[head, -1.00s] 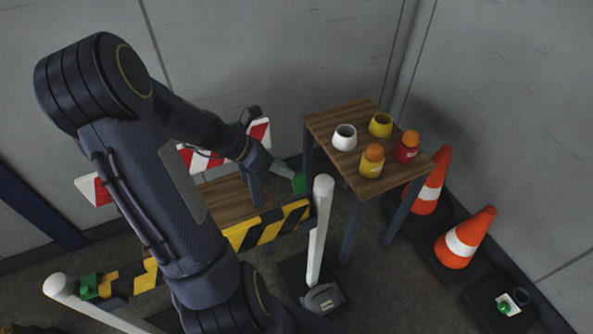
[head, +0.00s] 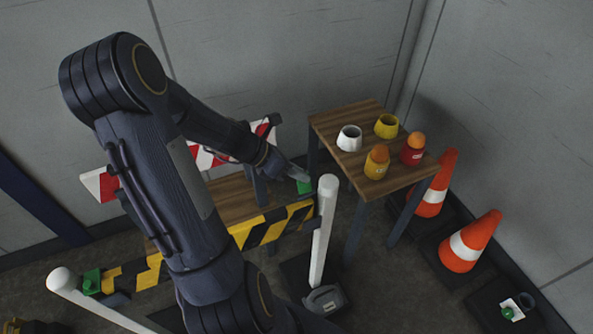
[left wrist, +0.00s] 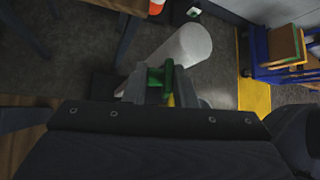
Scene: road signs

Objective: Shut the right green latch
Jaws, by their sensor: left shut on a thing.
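The right green latch (head: 304,188) sits at the right end of the yellow-black barrier board (head: 262,229), beside the white right post (head: 325,225). My left gripper (head: 301,179) reaches it from above and is shut on it. The latch (left wrist: 155,76) also shows between the fingers of my left gripper (left wrist: 160,88) in the left wrist view, close to the white post (left wrist: 188,46). The fingers hide part of the latch, and I cannot tell its exact angle. The left green latch (head: 92,281) is by the left white post (head: 62,281). My right gripper is not in view.
A wooden table (head: 350,113) with several cups stands behind and right of the right post. Two orange cones (head: 470,243) stand along the right wall. A red-white board (head: 100,184) and a wooden surface (head: 232,204) lie behind the barrier.

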